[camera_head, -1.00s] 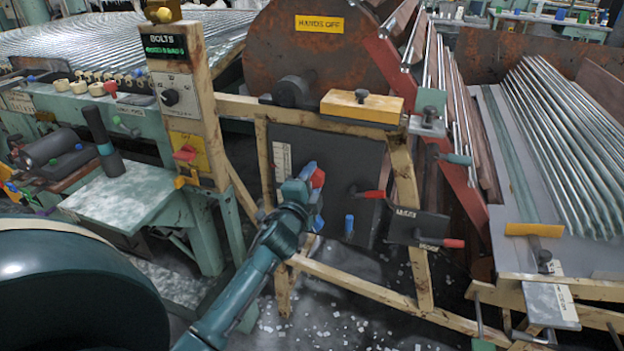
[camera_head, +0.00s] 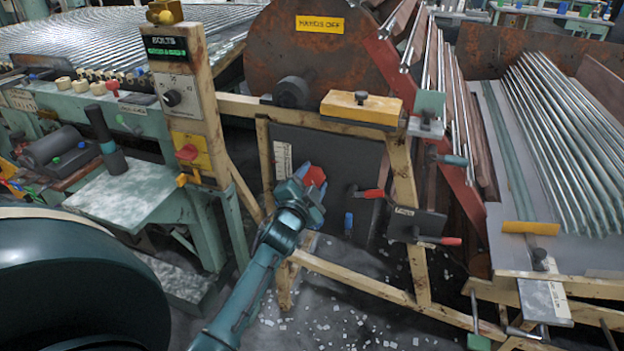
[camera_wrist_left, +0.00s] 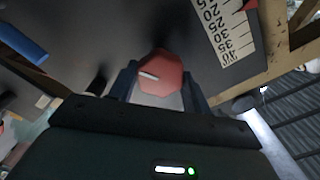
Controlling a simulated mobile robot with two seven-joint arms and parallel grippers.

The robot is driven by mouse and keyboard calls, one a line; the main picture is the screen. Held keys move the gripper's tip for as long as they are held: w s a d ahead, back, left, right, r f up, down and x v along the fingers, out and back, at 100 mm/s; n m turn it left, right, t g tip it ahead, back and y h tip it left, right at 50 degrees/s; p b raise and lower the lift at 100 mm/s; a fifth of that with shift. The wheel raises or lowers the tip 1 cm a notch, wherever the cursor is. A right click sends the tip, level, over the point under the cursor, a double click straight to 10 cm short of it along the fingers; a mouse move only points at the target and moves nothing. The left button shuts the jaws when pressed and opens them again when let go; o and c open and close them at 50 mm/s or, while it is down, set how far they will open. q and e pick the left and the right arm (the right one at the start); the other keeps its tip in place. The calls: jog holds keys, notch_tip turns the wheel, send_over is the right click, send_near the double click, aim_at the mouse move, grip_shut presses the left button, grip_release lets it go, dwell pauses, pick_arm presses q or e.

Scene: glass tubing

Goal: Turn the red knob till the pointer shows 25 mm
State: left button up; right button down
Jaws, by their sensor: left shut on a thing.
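The red knob (camera_head: 315,176) sits on the dark panel (camera_head: 335,150) of the wooden frame. My left gripper (camera_head: 309,187) is at the panel, shut on the knob. In the left wrist view the knob (camera_wrist_left: 162,78) is faceted, has a white mark, and sits between the two fingers. A white scale (camera_wrist_left: 228,32) beside it shows numbers up to 40. A small red piece (camera_wrist_left: 250,5) touches the scale's edge near the top of that view; I cannot tell what value it marks. The scale looks tiny in the head view (camera_head: 283,160). My right gripper is out of view.
A red-handled lever (camera_head: 370,193) and a blue peg (camera_head: 348,222) stand out from the panel right of my gripper. A dark plate with another red handle (camera_head: 450,241) is farther right. A wooden post (camera_head: 190,100) with a dial stands left.

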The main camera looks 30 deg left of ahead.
pick_arm(q)
jog(key=o, duration=0.7)
jog(key=shift+c, duration=0.2)
jog(key=shift+o, duration=1.4)
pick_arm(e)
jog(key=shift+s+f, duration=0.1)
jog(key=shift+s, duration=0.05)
pick_arm(q)
jog(key=v, duration=1.3)
jog(key=shift+p, duration=0.45)
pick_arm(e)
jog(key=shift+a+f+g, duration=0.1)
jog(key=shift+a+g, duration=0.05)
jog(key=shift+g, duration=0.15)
pick_arm(q)
jog(key=shift+s+f, duration=0.1)
